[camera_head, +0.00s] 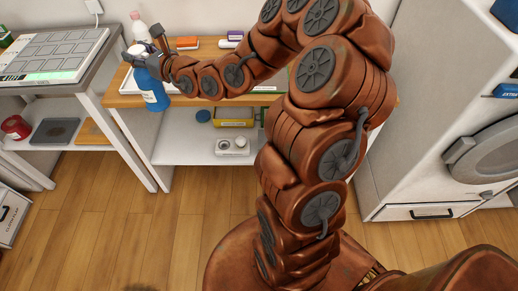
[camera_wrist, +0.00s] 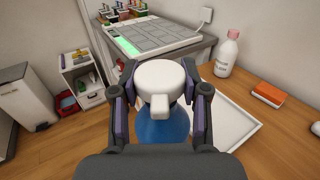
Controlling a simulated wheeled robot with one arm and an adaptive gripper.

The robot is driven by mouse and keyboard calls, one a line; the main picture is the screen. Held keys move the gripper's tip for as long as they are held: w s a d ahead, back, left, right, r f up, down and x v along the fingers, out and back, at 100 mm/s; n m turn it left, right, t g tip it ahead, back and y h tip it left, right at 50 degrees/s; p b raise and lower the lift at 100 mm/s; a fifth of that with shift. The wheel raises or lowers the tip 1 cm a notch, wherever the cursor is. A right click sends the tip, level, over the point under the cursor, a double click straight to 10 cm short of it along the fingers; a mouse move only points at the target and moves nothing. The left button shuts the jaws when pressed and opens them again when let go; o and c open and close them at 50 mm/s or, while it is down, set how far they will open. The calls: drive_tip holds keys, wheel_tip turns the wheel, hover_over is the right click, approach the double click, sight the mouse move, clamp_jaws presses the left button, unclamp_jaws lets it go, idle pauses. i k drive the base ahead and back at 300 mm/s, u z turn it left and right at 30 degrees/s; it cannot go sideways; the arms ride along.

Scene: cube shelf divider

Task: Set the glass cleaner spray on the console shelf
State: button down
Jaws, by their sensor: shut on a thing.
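The glass cleaner spray is a blue bottle (camera_head: 152,92) with a white spray head; the head (camera_wrist: 160,80) and part of the blue body (camera_wrist: 162,132) show in the wrist view. My gripper (camera_head: 144,62) is shut on it, with one finger on each side of the white head (camera_wrist: 160,92). The bottle hangs upright at the left front edge of the console. The console has a wooden top (camera_head: 207,47) and a white lower shelf (camera_head: 180,148). My arm hides part of the console's right side.
A white tray (camera_wrist: 236,121), a white bottle (camera_wrist: 227,54) and an orange item (camera_wrist: 269,94) are on the wooden top. The lower shelf holds a yellow bin (camera_head: 234,117), a blue round item (camera_head: 203,116) and a white two-cup item (camera_head: 232,146). A table (camera_head: 88,77) stands left.

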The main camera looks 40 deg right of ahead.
sight(187, 148)
drive_tip(key=k, duration=0.15)
drive_tip(key=u, duration=2.3)
drive_tip(key=i, duration=1.4)
drive_tip(key=z, duration=2.45)
